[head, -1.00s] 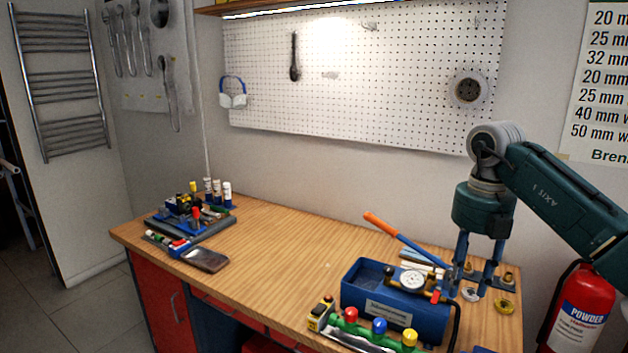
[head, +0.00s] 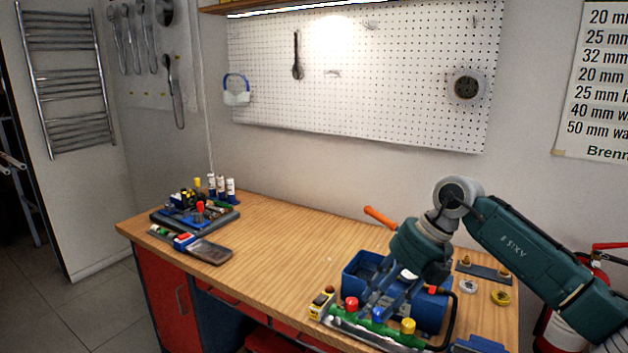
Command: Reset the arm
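My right arm comes in from the right. Its gripper (head: 382,302) points down and to the left over the front of the blue pump box (head: 358,268). The fingertips are close to the green manifold (head: 375,334), between its red cap (head: 351,304) and yellow cap (head: 408,325). The manifold's blue cap is hidden behind or between the fingers. I cannot tell whether the fingers are spread or closed, or whether they touch anything. My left gripper is out of view.
A tray of fittings (head: 222,224) and a dark phone-like slab (head: 210,252) lie at the bench's left end. A yellow tape measure (head: 321,303) stands beside the manifold. The bench middle (head: 290,245) is clear. A pegboard (head: 350,85) hangs behind.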

